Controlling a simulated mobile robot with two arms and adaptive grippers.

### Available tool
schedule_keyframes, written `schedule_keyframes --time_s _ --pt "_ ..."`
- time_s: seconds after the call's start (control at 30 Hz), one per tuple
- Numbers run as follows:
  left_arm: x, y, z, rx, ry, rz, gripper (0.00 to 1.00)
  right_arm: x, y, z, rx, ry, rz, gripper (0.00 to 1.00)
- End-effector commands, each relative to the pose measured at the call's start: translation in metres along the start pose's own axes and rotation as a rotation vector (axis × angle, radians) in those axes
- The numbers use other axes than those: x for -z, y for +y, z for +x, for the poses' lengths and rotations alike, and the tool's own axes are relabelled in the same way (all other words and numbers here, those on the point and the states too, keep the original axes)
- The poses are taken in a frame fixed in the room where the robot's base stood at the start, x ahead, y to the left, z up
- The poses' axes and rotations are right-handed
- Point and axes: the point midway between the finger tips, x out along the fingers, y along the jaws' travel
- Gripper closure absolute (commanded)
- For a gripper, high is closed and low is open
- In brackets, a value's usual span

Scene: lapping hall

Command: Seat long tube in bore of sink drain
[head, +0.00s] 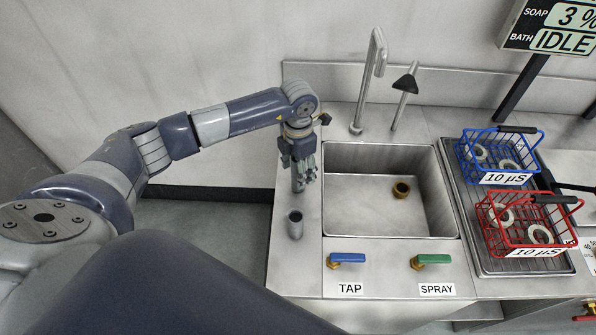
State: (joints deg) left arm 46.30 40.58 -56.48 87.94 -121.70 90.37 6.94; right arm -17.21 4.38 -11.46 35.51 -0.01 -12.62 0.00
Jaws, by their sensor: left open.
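A grey upright tube (297,184) shows just below my left gripper (303,172), on the counter strip left of the basin. My left gripper points down and is open, with its fingers at or around the top of this tube; contact cannot be told. A second grey tube (295,225) with an open top stands upright nearer to me on the same strip. Which tube is the long one is unclear. My right gripper is out of view.
A tall tap (371,75) and a spray nozzle (404,88) rise behind the basin (440,205). Blue (347,257) and green (431,259) handles sit in front. A blue basket (470,166) and a red basket (491,233) holding rings stand on the right.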

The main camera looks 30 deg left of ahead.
Motion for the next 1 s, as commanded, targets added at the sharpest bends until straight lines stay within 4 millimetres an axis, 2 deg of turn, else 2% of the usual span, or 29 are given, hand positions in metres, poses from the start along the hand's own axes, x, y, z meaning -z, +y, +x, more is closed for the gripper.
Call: schedule_keyframes --time_s 0.07,0.1,0.3,0.73,0.87,1.0 --pt "0.0 0.0 0.0 0.0 0.0 0.0 0.46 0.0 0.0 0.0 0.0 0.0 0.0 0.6" --pt "0.0 0.0 0.0 0.0 0.0 0.0 0.5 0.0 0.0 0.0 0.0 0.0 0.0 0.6" --pt "0.0 0.0 0.0 0.0 0.0 -0.001 0.96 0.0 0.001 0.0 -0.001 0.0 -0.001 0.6" --pt "-0.001 0.001 -0.005 -0.001 -0.002 -0.001 0.96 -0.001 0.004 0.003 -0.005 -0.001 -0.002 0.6" --pt "-0.001 0.001 -0.015 -0.003 -0.004 -0.002 0.97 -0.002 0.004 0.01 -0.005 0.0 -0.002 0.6" --pt "-0.002 0.001 -0.034 -0.003 -0.007 0.0 0.97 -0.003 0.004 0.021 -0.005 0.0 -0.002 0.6"
